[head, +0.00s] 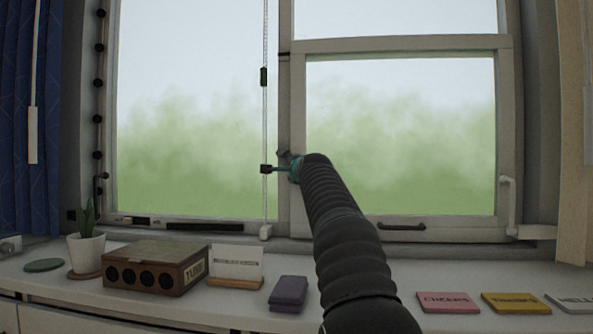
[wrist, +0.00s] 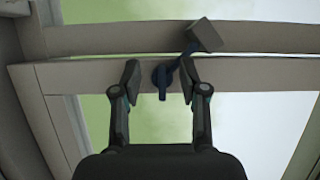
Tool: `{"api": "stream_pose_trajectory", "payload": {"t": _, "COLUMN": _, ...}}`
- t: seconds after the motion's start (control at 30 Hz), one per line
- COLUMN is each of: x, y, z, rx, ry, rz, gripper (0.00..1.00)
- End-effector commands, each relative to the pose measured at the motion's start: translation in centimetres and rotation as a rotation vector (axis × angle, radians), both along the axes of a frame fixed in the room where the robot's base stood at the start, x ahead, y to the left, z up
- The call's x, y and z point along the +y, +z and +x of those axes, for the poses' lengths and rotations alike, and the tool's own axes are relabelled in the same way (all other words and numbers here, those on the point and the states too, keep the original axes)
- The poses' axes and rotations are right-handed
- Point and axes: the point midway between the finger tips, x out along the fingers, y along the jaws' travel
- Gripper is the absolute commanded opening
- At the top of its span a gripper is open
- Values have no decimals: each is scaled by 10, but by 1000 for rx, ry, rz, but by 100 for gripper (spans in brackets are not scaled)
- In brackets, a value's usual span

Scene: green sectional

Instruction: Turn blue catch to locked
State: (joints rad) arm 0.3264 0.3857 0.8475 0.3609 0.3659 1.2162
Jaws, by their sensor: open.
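The blue catch (wrist: 162,82) shows in the wrist view on a grey window frame bar. Its short end points down in the picture, and a dark blue arm runs from it up and right to a grey block (wrist: 206,35). My gripper (wrist: 160,76) is open, one finger on each side of the catch's short end, with visible gaps on both sides. The right fingertip is close to the blue arm; I cannot tell whether they touch. In the head view my arm hides most of the gripper and the catch at the window's middle post.
On the sill are a plant pot (head: 87,252), a wooden box (head: 157,267), a card holder (head: 235,282), purple cloths (head: 288,293) and coloured cards (head: 448,302). A window handle (head: 402,227) is right of my arm.

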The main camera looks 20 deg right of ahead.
Motion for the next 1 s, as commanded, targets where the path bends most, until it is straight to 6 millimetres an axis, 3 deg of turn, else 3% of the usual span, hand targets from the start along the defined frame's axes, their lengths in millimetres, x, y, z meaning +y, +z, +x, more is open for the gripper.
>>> {"api": "stream_pose_trajectory", "payload": {"t": 0.23, "x": 3, "y": 2, "z": -16, "rx": -1, "ry": 0, "rz": 1, "gripper": 43}}
{"api": "stream_pose_trajectory", "payload": {"t": 0.8, "x": 15, "y": 2, "z": -98, "rx": -3, "ry": -7, "rz": -1, "gripper": 43}}
{"api": "stream_pose_trajectory", "payload": {"t": 1.0, "x": 18, "y": 2, "z": -115, "rx": -1, "ry": -7, "rz": 0, "gripper": 43}}
